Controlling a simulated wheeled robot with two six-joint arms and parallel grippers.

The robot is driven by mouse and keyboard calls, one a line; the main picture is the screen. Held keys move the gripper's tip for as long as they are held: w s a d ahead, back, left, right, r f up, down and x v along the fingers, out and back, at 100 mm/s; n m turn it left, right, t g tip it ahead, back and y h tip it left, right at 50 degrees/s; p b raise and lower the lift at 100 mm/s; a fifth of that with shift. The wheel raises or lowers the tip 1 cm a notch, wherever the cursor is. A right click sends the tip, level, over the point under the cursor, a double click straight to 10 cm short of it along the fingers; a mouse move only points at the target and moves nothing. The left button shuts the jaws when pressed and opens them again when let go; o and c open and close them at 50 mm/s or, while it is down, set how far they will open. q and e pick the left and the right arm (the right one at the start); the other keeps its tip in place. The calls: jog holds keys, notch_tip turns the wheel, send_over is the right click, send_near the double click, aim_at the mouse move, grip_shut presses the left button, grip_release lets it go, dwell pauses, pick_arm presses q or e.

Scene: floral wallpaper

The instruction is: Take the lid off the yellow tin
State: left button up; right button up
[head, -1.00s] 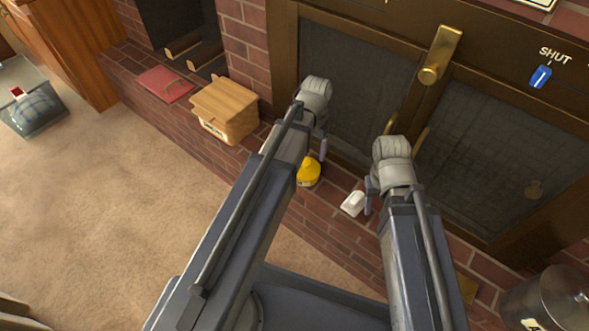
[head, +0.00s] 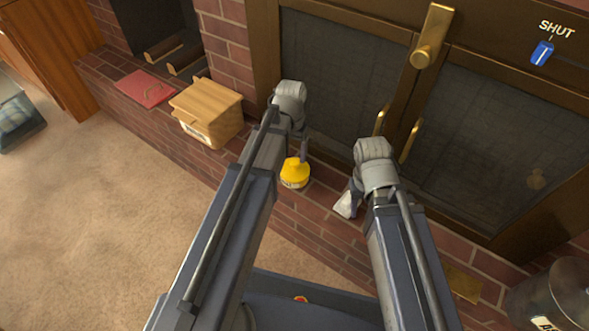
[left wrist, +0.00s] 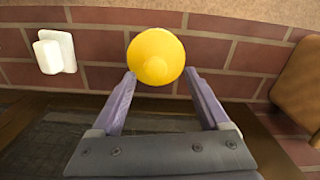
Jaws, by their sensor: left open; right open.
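The yellow tin (head: 294,173) stands upright on the brick ledge with its yellow lid on top. In the left wrist view the round yellow lid (left wrist: 156,57) lies just beyond the fingertips, roughly centred between them. My left gripper (left wrist: 158,82) is open and empty. In the head view my left gripper (head: 303,150) is beside the tin on its far side, its fingers partly hidden by the wrist. My right gripper (head: 356,197) is open, pointing down close to the white object on the ledge; its fingers are mostly hidden.
A white object (head: 345,204) sits on the ledge right of the tin. A wooden box (head: 207,112) and a red board (head: 145,88) lie to the left. Glass doors with brass handles (head: 432,38) stand behind. A glass container (head: 562,295) is at the lower right.

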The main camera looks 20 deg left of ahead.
aim_at(294, 162)
pick_arm(q)
jog(key=shift+w+d+f+b, duration=0.1)
jog(key=shift+d+f+b, duration=0.1)
jog(key=shift+f+b, duration=1.1)
jog(key=shift+d+f+b, duration=0.2)
jog(key=shift+f+b, duration=1)
jog(key=shift+f, duration=0.15)
pick_arm(e)
jog(key=shift+f, duration=2.6)
pick_arm(q)
jog(key=shift+r, duration=0.1)
pick_arm(e)
jog(key=shift+r, duration=0.1)
pick_arm(q)
grip_shut()
